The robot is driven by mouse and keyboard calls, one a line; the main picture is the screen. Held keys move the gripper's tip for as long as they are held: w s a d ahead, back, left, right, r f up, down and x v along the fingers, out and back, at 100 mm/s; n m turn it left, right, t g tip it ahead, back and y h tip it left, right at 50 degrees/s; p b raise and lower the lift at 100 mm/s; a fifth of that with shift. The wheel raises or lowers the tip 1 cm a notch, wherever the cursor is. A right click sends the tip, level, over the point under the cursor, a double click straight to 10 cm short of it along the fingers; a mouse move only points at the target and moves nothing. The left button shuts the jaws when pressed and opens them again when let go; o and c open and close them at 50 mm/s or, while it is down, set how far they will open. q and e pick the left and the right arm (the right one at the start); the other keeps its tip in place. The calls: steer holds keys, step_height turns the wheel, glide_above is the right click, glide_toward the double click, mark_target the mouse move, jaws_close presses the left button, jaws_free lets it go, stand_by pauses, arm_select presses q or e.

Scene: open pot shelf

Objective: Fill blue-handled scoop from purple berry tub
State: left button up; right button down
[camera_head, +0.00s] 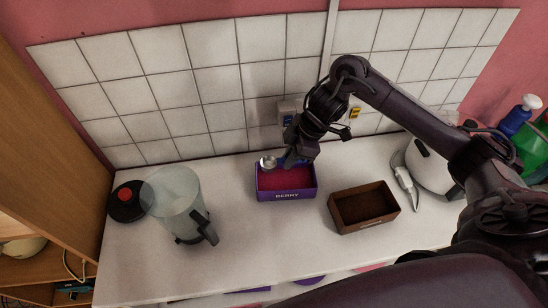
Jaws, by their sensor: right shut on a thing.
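The purple berry tub (286,196) stands on the white counter near the tiled wall, with red-pink filling inside and the word BERRY on its front. My right gripper (292,158) is above the back of the tub, shut on the blue-handled scoop. The scoop's silvery bowl (268,162) shows at the tub's back left edge, left of the gripper. Most of the blue handle is hidden by the gripper. I cannot tell whether the bowl touches the berries or holds any. My left gripper is not in view.
A brown tub (364,208) with dark contents stands right of the berry tub. A clear blender jug (177,200) and a black-and-red round base (127,201) are at left. A white appliance (428,168) and spray bottles (520,117) are at right. The counter's front middle is clear.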

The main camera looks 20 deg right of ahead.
steer(key=shift+w+d+f, duration=0.15)
steer(key=shift+f, duration=0.25)
steer(key=shift+w+f+b, duration=0.15)
steer(key=shift+f+b, duration=0.25)
step_height(320, 180, down, 5)
steer(key=b, duration=0.5)
steer(key=shift+r, duration=0.15)
steer(key=shift+f+b, duration=0.65)
steer(key=shift+f, duration=0.95)
steer(key=shift+r, duration=0.15)
steer(key=shift+r+p, duration=4.2)
steer(key=shift+p, duration=0.2)
